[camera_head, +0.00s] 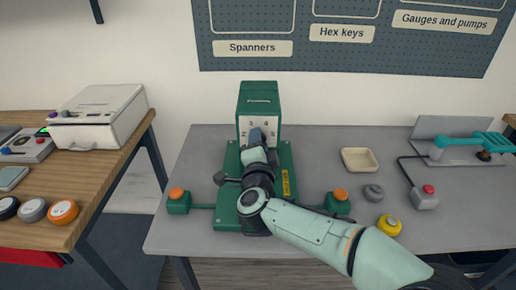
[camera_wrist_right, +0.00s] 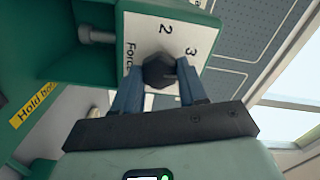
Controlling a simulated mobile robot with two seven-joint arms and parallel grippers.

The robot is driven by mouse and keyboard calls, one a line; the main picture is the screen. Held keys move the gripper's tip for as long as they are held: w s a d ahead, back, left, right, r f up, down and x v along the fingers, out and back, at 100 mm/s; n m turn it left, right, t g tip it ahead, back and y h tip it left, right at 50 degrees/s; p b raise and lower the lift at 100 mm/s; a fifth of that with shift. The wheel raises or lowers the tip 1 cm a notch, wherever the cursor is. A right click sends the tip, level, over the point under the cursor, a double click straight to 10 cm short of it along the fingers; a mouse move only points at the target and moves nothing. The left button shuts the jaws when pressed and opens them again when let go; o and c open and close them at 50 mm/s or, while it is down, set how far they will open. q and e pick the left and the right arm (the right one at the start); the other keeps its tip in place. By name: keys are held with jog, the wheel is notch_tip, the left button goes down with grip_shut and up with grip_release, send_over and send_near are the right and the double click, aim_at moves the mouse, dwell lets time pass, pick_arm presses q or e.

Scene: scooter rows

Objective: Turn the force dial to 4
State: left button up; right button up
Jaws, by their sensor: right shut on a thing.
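The force dial (camera_wrist_right: 158,70) is a dark faceted knob on a white plate marked "Force", with the figures 2 and 3 showing in the right wrist view. The plate (camera_head: 246,122) is on the upright head of a green press (camera_head: 259,92) on the grey bench, with small figures on it in the head view. My right gripper (camera_head: 257,135) reaches in front of the plate. Its blue fingers (camera_wrist_right: 158,90) are shut on the dial, one on each side. I cannot tell which figure the dial points to. My left gripper is not in view.
Two green boxes with orange buttons (camera_head: 177,195) (camera_head: 341,195) flank the press. To the right are a beige tray (camera_head: 360,160), a grey round piece (camera_head: 373,192), a yellow piece (camera_head: 389,225) and a teal tool (camera_head: 475,145). A wooden table (camera_head: 95,185) stands left.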

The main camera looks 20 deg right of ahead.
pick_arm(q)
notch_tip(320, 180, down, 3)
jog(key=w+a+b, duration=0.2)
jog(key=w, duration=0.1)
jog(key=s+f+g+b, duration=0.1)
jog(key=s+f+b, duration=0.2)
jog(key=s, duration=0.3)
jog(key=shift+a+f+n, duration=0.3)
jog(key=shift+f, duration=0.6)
pick_arm(e)
jog(key=shift+f+m, duration=0.15)
jog(key=shift+m, duration=3.75)
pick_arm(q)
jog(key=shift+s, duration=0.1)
pick_arm(e)
jog(key=o, duration=1.1)
jog(key=shift+c, duration=0.2)
jog(key=shift+s, duration=0.1)
